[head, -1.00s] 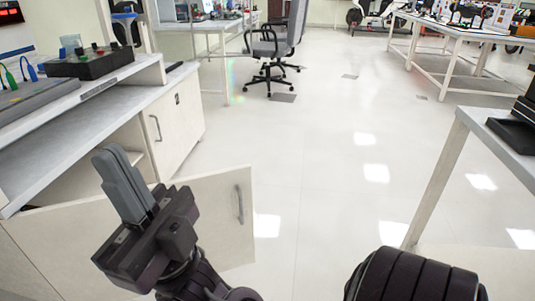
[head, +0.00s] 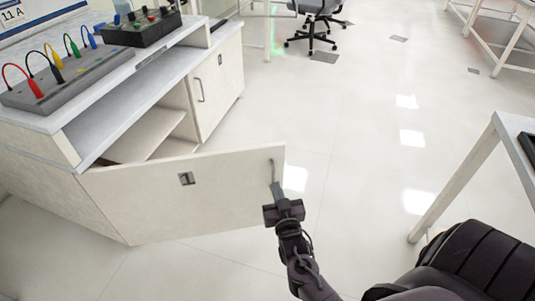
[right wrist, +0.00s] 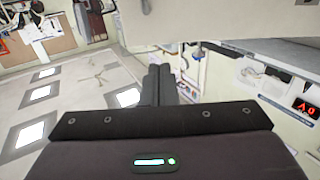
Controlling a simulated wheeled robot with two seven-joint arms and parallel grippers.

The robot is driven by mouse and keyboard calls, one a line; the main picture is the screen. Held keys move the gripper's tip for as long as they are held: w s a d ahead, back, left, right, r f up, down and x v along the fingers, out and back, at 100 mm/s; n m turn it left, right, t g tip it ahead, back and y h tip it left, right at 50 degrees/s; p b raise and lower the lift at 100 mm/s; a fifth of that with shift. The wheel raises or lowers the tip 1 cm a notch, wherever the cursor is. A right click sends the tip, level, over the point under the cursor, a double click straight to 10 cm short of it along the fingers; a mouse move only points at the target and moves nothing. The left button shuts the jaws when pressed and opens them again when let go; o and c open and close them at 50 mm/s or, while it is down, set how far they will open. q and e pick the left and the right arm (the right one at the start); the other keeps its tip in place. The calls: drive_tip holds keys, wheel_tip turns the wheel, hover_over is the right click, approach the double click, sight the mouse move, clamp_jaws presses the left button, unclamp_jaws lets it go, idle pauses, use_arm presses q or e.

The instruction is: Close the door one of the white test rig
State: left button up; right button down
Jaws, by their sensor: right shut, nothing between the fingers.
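The white test rig (head: 165,78) stands at the left in the head view. Its near door (head: 205,205) is swung wide open, with a bar handle (head: 271,167) close to its free edge. Behind it, the cabinet inside and a shelf show. My right gripper (head: 277,188) is shut and empty, with its fingertips just below the handle at the free edge. I cannot tell whether they touch the door. The shut fingers also show in the right wrist view (right wrist: 160,84). My left gripper is not in view.
A second door (head: 213,85) of the rig is shut. Colored cables and a black control box (head: 138,27) lie on top. An office chair (head: 315,25) stands at the back. A table (head: 508,135) is at the right. The floor between is clear.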

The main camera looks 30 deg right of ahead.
drive_tip(key=b, duration=0.3)
approach(266, 151)
drive_tip(key=x, duration=0.5)
drive_tip(key=shift+f, duration=0.15)
drive_tip(key=shift+w+d, duration=0.15)
drive_tip(key=shift+w, duration=0.5)
drive_tip(key=shift+w+d, duration=0.1)
drive_tip(key=shift+w, duration=0.15)
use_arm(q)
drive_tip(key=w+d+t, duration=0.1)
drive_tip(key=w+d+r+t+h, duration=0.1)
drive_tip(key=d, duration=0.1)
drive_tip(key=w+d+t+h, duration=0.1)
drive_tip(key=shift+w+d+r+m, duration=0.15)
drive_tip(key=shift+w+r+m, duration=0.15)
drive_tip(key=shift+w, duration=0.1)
